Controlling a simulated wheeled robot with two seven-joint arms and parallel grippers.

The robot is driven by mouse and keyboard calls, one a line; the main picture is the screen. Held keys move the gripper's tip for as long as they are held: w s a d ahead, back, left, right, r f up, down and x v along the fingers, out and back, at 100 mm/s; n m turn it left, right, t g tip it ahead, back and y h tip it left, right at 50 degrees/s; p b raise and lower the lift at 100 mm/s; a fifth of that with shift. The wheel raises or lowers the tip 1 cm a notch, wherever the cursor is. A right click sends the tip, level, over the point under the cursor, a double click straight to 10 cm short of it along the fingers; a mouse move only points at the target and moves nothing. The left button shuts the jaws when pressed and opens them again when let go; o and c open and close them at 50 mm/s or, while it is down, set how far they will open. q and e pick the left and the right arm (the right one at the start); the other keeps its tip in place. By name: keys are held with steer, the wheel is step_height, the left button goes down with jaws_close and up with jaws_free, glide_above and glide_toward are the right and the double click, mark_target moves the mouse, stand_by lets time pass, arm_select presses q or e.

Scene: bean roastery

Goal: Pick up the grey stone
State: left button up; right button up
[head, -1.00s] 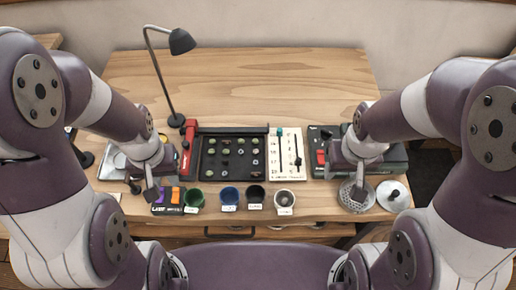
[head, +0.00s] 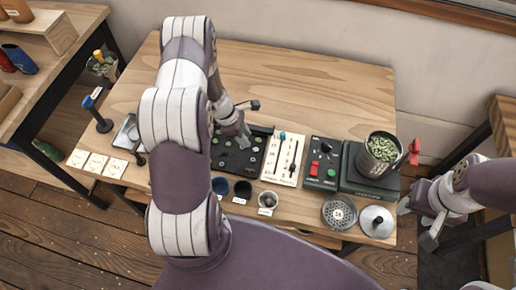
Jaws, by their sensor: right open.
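The black sorting tray (head: 233,160) lies on the wooden table with several small greenish beans in its pockets. I cannot pick out the grey stone for certain; the pieces are too small and my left arm hides part of the tray. My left gripper (head: 241,130) points down over the tray's far part, its fingers close above the pieces; whether they are apart or hold something does not show. My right gripper (head: 417,222) is open and empty, off the table's right edge.
A scale (head: 371,185) carries a tin of green beans (head: 379,151). A perforated disc (head: 339,212) and a round lid (head: 376,221) lie at front right.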

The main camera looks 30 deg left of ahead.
mark_target(255, 148)
arm_select(q)
steer(key=p+x, duration=0.1)
steer(key=x, duration=0.4)
steer(key=shift+s+d, duration=0.1)
steer(key=shift+d, duration=0.1)
steer(key=shift+f, duration=0.4)
steer(key=shift+d, duration=0.1)
jaws_close()
